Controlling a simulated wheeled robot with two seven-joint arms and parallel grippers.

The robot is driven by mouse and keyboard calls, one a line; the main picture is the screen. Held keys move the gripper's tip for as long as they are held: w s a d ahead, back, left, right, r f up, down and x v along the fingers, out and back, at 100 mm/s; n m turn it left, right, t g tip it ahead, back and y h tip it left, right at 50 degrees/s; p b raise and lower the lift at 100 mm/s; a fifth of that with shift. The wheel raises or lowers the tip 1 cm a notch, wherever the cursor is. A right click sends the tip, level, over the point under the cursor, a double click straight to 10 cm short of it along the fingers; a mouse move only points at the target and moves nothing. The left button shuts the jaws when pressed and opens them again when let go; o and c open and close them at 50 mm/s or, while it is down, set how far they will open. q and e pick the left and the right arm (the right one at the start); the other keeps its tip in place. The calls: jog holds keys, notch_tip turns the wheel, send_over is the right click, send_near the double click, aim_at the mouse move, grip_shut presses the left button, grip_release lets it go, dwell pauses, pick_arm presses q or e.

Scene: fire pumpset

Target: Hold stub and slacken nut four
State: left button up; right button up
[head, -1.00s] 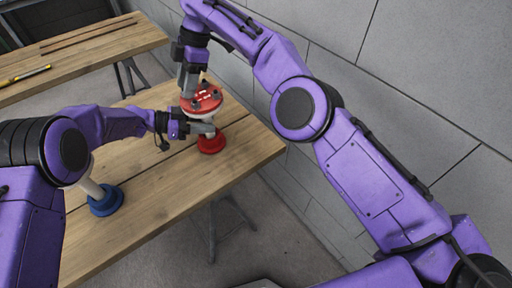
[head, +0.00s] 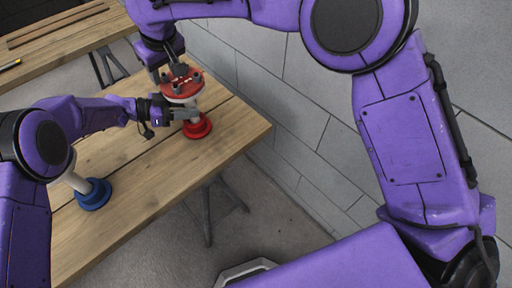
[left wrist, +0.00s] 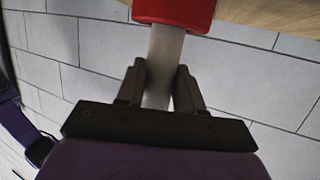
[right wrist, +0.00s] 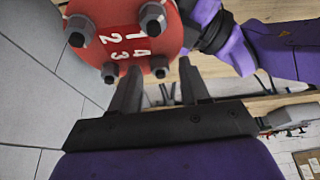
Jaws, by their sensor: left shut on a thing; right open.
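The stub is a pale upright pipe (left wrist: 164,55) with a red base flange (head: 198,127) on the bench and a red top flange (head: 182,87). My left gripper (head: 190,114) is shut on the pipe, which shows between its fingers in the left wrist view. My right gripper (right wrist: 160,68) is open close to the top flange. In the right wrist view the flange carries several dark nuts with numbers 1 to 4. Nut four (right wrist: 159,67), beside the number 4, appears between the open fingertips; whether they touch it I cannot tell.
The wooden bench (head: 140,175) carries a second pale stub with a blue base flange (head: 94,194) at the front left. A grey block wall (head: 275,85) stands close to the right of the bench. Another bench (head: 60,40) is at the back left.

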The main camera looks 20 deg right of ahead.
jog(key=m+h, duration=0.1)
jog(key=m, duration=0.1)
jog(key=shift+a+m, duration=0.2)
jog(key=shift+m, duration=0.2)
jog(key=shift+s+r+m+t+h, duration=0.1)
jog(key=shift+r+m+t+h, duration=0.2)
jog(key=shift+m, duration=0.3)
jog(key=v, duration=1.1)
jog(key=w+d+f+n+g+y, duration=0.1)
jog(key=w+d+f+n+y, duration=0.15)
jog(key=d+n, duration=0.2)
jog(key=w+d+f+n+y, duration=0.2)
jog(key=d+f+n, duration=0.15)
jog(key=d, duration=0.25)
jog(key=s+d+f+m+g, duration=0.1)
jog(key=s+d+f, duration=0.1)
jog(key=s+f, duration=0.3)
jog(key=s+d+f+m+g+h, duration=0.1)
jog(key=s+f, duration=0.4)
jog(key=f, duration=0.7)
jog(key=s+d+f+m+g, duration=0.3)
jog(key=s+d+f, duration=0.1)
jog(key=f, duration=0.5)
jog(key=shift+s+d+f, duration=0.25)
jog(key=shift+s+d, duration=0.1)
jog(key=shift+s, duration=0.55)
jog(key=shift+h, duration=0.25)
